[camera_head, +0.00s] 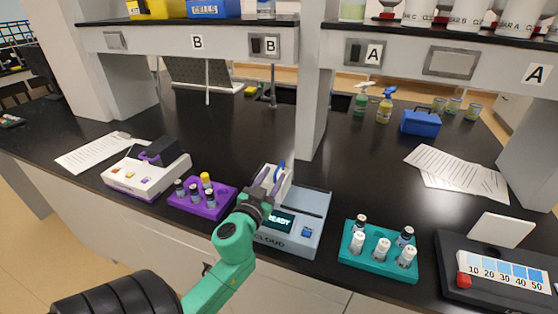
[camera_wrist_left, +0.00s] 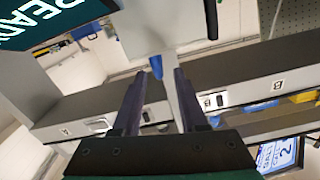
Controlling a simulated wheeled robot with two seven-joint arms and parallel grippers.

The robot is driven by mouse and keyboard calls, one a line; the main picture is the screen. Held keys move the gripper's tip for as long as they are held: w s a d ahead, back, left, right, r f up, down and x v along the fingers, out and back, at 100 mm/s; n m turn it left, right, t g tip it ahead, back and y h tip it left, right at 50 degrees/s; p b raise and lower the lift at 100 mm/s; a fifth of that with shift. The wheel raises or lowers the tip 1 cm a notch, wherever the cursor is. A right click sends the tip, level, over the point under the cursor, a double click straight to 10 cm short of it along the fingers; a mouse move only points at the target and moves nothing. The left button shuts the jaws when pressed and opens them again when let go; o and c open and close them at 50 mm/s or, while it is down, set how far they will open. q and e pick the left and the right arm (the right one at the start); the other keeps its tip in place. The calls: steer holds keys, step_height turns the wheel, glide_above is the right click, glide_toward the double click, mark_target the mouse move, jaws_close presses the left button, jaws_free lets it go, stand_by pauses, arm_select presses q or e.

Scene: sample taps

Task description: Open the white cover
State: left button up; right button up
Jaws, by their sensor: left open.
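The white cover (camera_head: 287,187) is on the left part of a blue-grey device (camera_head: 312,205) with a screen reading READY. It rises above the device top at a slant and has a blue tab (camera_head: 282,167). My left gripper (camera_head: 270,180) is open at the cover and hides part of it and its joint with the device. In the left wrist view the two fingers (camera_wrist_left: 158,85) are apart, with the pale cover (camera_wrist_left: 180,100) and the blue tab (camera_wrist_left: 156,66) showing between them. I cannot tell whether a finger touches it. My right gripper is not in view.
A purple rack (camera_head: 222,203) with several vials stands left of the device, beside a white and purple instrument (camera_head: 130,179). A teal rack (camera_head: 377,267) of vials and a dark unit (camera_head: 450,250) with a white flap (camera_head: 502,230) stand right. The bench behind the device is clear.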

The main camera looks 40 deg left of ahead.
arm_select(q)
steer(key=x, duration=0.4)
steer(key=shift+w+p, duration=0.35)
jaws_close()
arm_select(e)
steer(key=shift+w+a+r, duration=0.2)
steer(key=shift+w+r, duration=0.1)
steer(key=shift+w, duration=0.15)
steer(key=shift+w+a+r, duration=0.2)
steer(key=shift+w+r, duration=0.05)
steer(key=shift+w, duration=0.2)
arm_select(q)
steer(key=shift+w, duration=0.1)
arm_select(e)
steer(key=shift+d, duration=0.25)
